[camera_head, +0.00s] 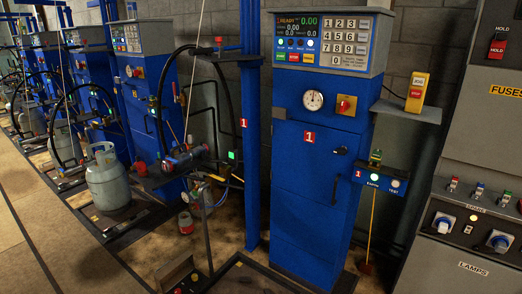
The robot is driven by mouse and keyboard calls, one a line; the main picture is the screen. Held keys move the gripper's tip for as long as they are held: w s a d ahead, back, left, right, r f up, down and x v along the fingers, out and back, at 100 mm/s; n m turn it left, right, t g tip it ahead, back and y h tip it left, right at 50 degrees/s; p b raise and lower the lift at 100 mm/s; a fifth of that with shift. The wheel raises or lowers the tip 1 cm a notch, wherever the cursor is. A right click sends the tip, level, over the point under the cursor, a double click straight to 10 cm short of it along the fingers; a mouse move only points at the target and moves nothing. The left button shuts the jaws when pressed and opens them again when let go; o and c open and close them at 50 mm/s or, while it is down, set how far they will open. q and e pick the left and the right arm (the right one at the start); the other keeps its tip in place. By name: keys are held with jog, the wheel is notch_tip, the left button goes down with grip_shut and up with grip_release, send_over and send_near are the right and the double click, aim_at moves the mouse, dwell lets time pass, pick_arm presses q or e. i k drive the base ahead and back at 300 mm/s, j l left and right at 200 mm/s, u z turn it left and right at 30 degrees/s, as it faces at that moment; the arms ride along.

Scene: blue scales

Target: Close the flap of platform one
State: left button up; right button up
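The blue scale cabinet (313,190) carries red labels with the number 1 and stands right of centre. A dark metal frame (246,262) on the floor in front of it looks like platform one and is cut off by the bottom edge. A small box with a dark panel (176,272) sits at the frame's left. I cannot make out which part is the flap or whether it is open. Neither of my grippers is in view.
A grey gas cylinder (108,180) stands on the platform to the left, below hoses. A blue post (250,130) rises beside the cabinet. Grey control cabinets (468,190) stand at the right. Several more blue scales recede to the left. Open floor (35,225) lies at lower left.

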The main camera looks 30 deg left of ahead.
aim_at(181, 266)
jog(key=j+z, duration=0.1)
jog(key=j, duration=1.85)
jog(key=k+j+z, duration=0.15)
jog(key=j, duration=0.85)
jog(key=j+z, duration=0.1)
jog(key=j, duration=0.9)
jog(key=k+j, duration=0.1)
jog(key=j, duration=0.3)
jog(key=k+j, duration=0.1)
jog(key=j, duration=0.3)
jog(key=k+j+z, duration=0.1)
jog(key=j, duration=0.3)
jog(key=k+j, duration=0.1)
jog(key=j, duration=0.3)
jog(key=k+j+z, duration=0.1)
jog(key=j, duration=0.3)
jog(key=k+j, duration=0.15)
jog(key=j, duration=0.2)
